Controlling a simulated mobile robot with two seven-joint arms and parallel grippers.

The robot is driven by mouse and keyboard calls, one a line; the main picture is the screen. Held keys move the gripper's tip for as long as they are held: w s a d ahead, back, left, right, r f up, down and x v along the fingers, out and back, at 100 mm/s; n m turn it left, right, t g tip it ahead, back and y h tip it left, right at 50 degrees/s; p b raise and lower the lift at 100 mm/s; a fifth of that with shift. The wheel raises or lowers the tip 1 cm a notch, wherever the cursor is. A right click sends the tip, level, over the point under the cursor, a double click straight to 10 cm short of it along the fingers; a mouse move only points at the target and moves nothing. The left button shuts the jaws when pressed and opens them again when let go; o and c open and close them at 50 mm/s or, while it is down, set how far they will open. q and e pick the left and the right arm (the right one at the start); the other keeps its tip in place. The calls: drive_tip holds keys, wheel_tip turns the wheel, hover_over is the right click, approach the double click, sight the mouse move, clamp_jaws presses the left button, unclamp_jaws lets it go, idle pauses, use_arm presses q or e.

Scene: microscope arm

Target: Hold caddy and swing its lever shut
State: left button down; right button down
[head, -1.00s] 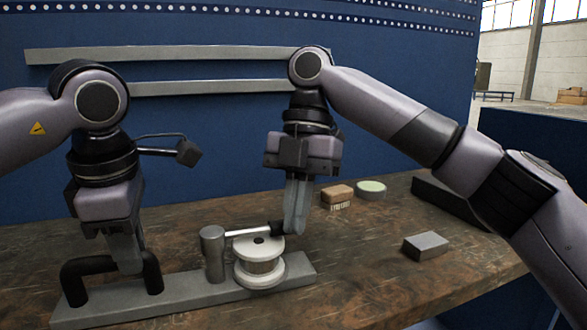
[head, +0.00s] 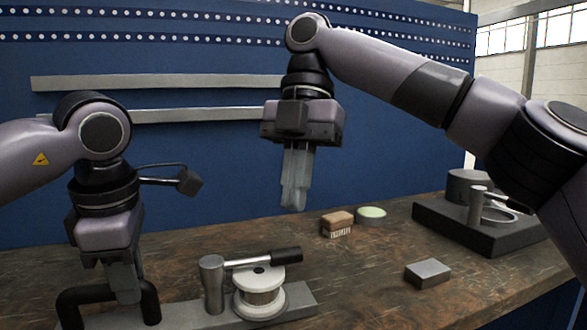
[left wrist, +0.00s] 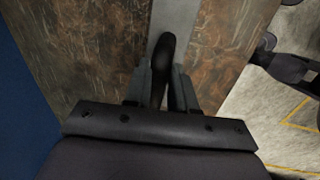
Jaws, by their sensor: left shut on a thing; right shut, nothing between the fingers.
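The caddy is a flat grey base (head: 190,316) on the workbench with a black arched handle (head: 151,300) at its left end. My left gripper (head: 126,300) is shut on that handle; the left wrist view shows the black handle (left wrist: 165,60) between the fingers. The lever (head: 250,262) is a silver rod with a black grip (head: 286,255), pivoting on a grey post (head: 212,282). It lies across the top of a white spool (head: 260,297) and its grip extends past the spool to the right. My right gripper (head: 293,208) is shut and empty, above and apart from the lever.
A brush (head: 337,223) and a round green-topped tin (head: 371,215) sit behind to the right. A grey block (head: 428,272) lies at the right front. A dark tray (head: 470,234) with metal parts stands at the far right. The bench between is clear.

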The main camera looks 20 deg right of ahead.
drive_tip(key=shift+a+v, duration=0.25)
drive_tip(key=shift+v, duration=0.85)
drive_tip(key=shift+w, duration=0.1)
use_arm(q)
drive_tip(key=c, duration=0.8)
unclamp_jaws()
drive_tip(key=shift+c, duration=0.2)
